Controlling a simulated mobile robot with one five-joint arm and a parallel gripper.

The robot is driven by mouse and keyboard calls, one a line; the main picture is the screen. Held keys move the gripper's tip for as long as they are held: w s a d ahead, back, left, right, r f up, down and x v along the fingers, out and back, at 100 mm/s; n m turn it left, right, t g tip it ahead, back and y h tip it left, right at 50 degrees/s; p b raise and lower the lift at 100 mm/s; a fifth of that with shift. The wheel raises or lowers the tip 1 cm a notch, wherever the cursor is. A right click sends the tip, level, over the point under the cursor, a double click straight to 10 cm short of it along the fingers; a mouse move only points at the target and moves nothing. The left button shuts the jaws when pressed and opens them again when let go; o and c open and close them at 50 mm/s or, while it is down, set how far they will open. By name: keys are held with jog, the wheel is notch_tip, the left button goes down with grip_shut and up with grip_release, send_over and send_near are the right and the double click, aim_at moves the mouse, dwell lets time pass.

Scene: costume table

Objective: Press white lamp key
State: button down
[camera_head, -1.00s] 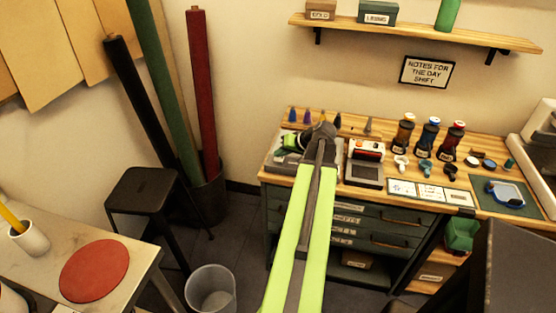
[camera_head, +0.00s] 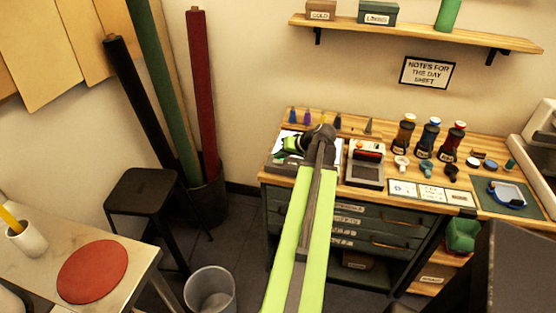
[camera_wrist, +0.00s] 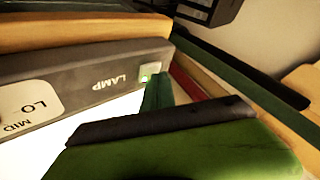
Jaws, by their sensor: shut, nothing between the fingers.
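The white lamp key (camera_wrist: 152,68) sits at the end of a dark strip marked LAMP in the wrist view, with a small green glow on it. My gripper (camera_wrist: 158,90) is shut and empty, its tip right at the key's lower edge. I cannot tell whether it is touching. The panel (camera_wrist: 60,135) beside the strip glows bright white. In the head view, my gripper (camera_head: 291,146) is over the light box (camera_head: 270,164) at the bench's left end. My arm hides part of the box, and the key cannot be made out there.
A grey device with a red part (camera_head: 366,163) stands just right of my wrist. Several small coloured cones (camera_head: 307,117) line the bench's back edge. Dark bottles (camera_head: 427,138) and cards (camera_head: 430,191) lie farther right. A black stool (camera_head: 145,192) stands left of the bench.

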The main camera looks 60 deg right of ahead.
aim_at(281, 161)
jog(key=shift+r+p, duration=0.95)
notch_tip(281, 161, up, 6)
jog(key=p, duration=0.6)
